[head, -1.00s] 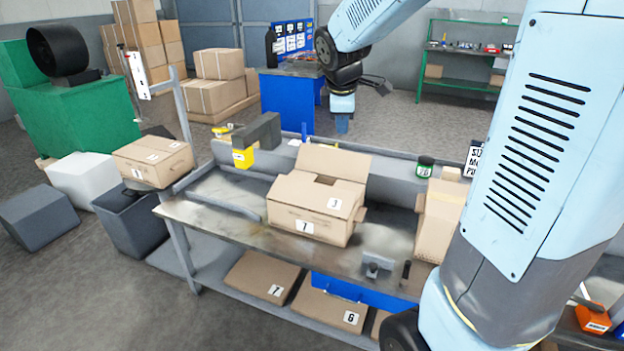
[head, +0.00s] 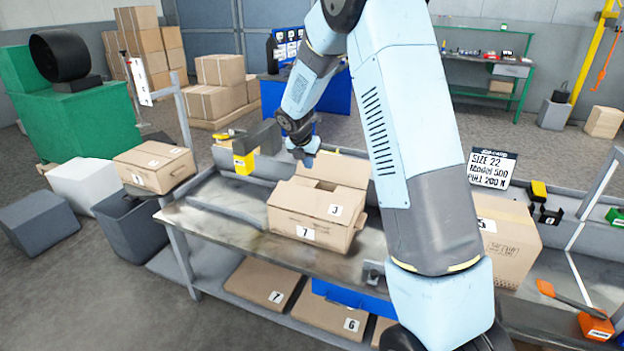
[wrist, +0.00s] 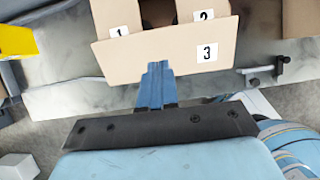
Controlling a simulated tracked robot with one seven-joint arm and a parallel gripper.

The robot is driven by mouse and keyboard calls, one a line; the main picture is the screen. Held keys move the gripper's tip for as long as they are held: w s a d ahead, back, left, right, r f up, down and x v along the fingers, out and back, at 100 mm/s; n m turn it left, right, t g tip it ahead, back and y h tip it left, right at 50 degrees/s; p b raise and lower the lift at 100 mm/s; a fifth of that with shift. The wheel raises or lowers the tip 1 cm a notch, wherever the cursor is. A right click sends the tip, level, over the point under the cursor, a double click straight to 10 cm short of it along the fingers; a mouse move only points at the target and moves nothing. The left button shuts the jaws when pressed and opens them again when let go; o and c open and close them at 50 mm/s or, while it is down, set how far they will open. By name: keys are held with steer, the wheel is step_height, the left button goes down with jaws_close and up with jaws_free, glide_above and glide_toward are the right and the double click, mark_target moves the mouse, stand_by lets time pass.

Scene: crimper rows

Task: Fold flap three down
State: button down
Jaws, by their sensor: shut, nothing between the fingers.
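The open carton (head: 300,232), with a 7 on its front wall, stands on the workbench. Flap three (head: 334,211), marked 3, slopes outward along its near side; it is a wide tan panel in the wrist view (wrist: 160,45). Flap one (wrist: 118,14) and flap two (wrist: 203,8) lie beyond it with a dark gap between them. An unmarked back flap (head: 340,168) stands up. My gripper (head: 308,160) is shut and empty, pointing down above the carton. In the wrist view its fingertips (wrist: 157,68) overlap flap three's outer edge; contact is unclear.
A yellow-and-grey tool (head: 245,160) stands left of the carton. A grey fixture (head: 372,272) is near the bench's front edge. Another carton (head: 507,240) is to the right behind my arm. A closed box (head: 155,166) sits at the left.

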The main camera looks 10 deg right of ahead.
mark_target(318, 191)
steer(key=x, duration=1.3)
steer(key=shift+f, duration=0.3)
steer(key=shift+w+d+f, duration=0.15)
steer(key=shift+w+d+f+g+y, duration=0.25)
steer(key=shift+f+g+y, duration=0.1)
steer(key=shift+f+g, duration=0.2)
steer(key=shift+w+d+f+g+y, duration=0.2)
steer(key=shift+w+f+g+y, duration=0.1)
steer(key=shift+f+g+y, duration=0.15)
steer(key=shift+w+d+f+g+y, duration=0.2)
steer(key=shift+w+f+g+y, duration=0.1)
steer(key=shift+f+g, duration=0.25)
steer(key=shift+f, duration=0.55)
steer(key=shift+d, duration=0.1)
steer(key=shift+r, duration=0.15)
